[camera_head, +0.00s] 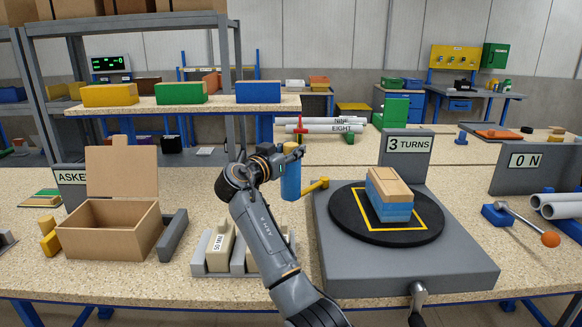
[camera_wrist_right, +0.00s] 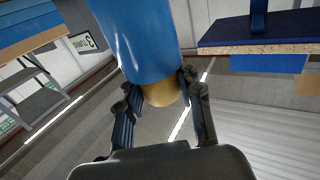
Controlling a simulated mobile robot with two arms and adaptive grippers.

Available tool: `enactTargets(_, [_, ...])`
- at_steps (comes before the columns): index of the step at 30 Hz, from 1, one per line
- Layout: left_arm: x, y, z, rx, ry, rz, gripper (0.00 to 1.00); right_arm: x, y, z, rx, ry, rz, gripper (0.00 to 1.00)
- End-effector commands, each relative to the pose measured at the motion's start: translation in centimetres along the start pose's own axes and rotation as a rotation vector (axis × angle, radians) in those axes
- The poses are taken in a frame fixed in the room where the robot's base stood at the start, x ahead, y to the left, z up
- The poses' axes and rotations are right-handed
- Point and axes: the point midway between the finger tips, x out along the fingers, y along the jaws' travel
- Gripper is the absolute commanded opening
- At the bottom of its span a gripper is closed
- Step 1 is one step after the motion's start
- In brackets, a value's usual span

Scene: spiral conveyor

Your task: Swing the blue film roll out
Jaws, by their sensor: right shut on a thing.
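The blue film roll (camera_head: 291,182) stands upright in the head view, left of the turntable. Its tan core end shows at the top, and the roll (camera_wrist_right: 143,40) fills the upper middle of the right wrist view. My right gripper (camera_head: 293,153) is at the top of the roll. In the right wrist view its fingers (camera_wrist_right: 160,90) are shut around the tan core (camera_wrist_right: 166,92), just beyond the blue film. A yellow arm (camera_head: 318,186) sits right beside the roll. Whether it touches the roll cannot be told. My left gripper is out of view.
The black turntable (camera_head: 345,222) carries a stack of blue and tan boxes (camera_head: 388,196) on a grey base (camera_head: 450,268) with a "3 TURNS" sign (camera_head: 408,145). An open cardboard box (camera_head: 105,232) and a grey holder (camera_head: 203,255) stand left. A lever with an orange ball (camera_head: 551,239) is right.

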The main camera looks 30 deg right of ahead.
Motion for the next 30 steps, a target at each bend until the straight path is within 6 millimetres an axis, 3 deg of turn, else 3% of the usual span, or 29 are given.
enactTargets(3, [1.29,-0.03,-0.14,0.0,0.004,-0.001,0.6,0.0,-0.01,0.27,-0.001,0.0,0.039,0.0])
enactTargets(14, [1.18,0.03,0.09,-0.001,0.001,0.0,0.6,-0.06,-0.05,-0.06,-0.001,0.0,0.05,0.0])
enactTargets(15, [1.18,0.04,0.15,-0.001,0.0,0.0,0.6,-0.06,-0.05,-0.07,-0.001,0.0,0.049,0.39])
enactTargets(18, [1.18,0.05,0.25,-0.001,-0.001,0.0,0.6,-0.07,-0.05,-0.07,0.0,0.0,0.049,0.59])
enactTargets(30, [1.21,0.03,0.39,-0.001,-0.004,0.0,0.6,-0.69,-0.08,0.02,-0.001,0.0,0.05,0.6])
